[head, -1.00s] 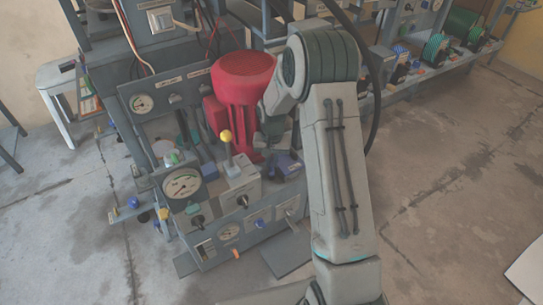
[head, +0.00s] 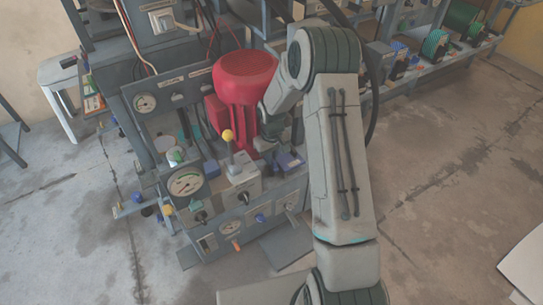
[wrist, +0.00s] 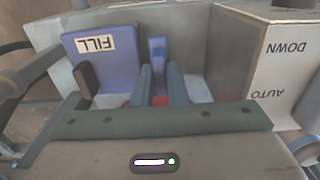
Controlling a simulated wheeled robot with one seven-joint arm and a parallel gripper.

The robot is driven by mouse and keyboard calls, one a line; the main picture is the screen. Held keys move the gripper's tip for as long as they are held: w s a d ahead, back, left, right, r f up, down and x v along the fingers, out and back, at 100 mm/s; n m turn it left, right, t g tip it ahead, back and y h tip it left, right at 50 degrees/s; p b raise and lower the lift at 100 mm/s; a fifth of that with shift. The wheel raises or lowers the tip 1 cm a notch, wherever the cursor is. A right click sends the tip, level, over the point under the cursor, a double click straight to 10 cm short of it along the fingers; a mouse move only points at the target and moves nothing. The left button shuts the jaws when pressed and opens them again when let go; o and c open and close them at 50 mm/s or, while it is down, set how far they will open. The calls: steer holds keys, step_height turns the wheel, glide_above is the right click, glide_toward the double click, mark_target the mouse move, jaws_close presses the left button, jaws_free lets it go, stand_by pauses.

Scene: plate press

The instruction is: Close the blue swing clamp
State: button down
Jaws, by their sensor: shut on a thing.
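In the wrist view, a narrow blue upright bar (wrist: 157,52), apparently the handle of the blue swing clamp, stands between the two grey fingers of my gripper (wrist: 158,88). The fingers are shut on it. A bit of red shows low between the fingertips. In the head view, my gripper is small and partly hidden by my wrist, next to the red motor-like body (head: 245,78). The clamp's far end and pivot cannot be made out.
A blue plate marked FILL (wrist: 95,52) stands close left of the fingers. A pale box marked DOWN and AUTO (wrist: 272,72) stands to the right. In the head view, a yellow-knobbed lever (head: 228,136) and a round gauge (head: 186,183) are near. Open floor lies right.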

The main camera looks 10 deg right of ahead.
stand_by(0.4)
steer(key=c, duration=1.4)
jaws_free()
steer(key=shift+c, duration=0.2)
step_height(320, 180, up, 14)
steer(key=p, duration=0.3)
steer(key=shift+p, duration=0.4)
steer(key=shift+f, duration=0.1)
